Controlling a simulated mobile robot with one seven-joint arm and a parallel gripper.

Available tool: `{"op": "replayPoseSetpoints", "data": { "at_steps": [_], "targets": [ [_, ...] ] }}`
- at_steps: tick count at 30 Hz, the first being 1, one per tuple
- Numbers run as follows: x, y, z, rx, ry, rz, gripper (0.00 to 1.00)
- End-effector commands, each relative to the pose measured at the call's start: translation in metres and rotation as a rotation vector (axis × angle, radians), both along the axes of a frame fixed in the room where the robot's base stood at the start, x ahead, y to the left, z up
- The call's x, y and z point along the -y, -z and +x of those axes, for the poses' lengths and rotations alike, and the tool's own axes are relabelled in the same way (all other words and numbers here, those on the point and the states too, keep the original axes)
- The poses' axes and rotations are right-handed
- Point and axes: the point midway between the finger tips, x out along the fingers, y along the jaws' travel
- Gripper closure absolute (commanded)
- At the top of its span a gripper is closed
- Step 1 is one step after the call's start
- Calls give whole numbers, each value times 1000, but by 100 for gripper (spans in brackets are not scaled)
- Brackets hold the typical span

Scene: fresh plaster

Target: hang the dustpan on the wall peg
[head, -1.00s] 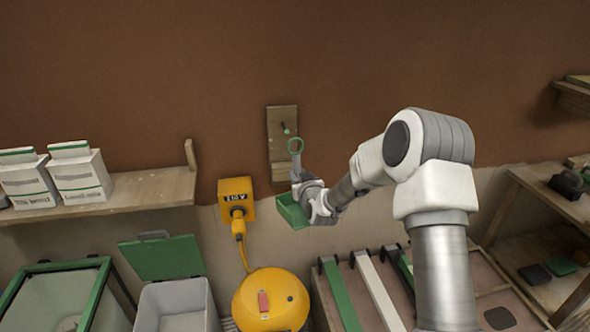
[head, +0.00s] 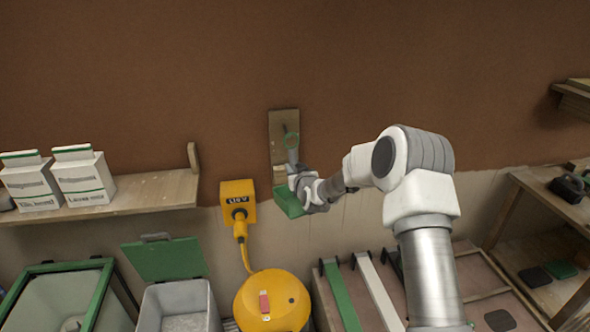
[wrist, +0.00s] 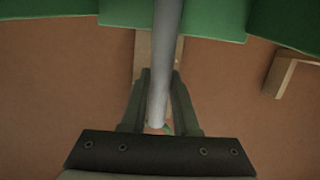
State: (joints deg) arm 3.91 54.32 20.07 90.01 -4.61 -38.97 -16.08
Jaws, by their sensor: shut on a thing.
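The dustpan has a green pan (head: 287,202), a grey handle (head: 292,156) and a green ring (head: 291,141) at the top. My gripper (head: 297,174) is shut on the handle and holds the dustpan upright, pan down, before the wall. The wall peg (head: 284,127) stands out from a wooden board (head: 279,154). The ring overlaps the peg's lower end in the head view; I cannot tell whether the peg passes through it. In the wrist view the handle (wrist: 167,50) runs between the fingers (wrist: 158,112), with the green pan (wrist: 212,18) at the top edge.
A yellow box (head: 237,195) on the wall, cabled to a yellow round machine (head: 272,303), is left of the dustpan. A wooden shelf (head: 150,193) with white cartons (head: 82,178) is farther left. The wall around the board is otherwise clear.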

Motion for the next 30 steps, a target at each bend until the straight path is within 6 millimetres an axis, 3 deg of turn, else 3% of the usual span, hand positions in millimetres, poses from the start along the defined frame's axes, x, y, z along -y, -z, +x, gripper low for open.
{"op": "replayPoseSetpoints", "data": {
  "at_steps": [30],
  "targets": [
    [-11, 10, 54, 3, 0, 0, 100]
  ]
}}
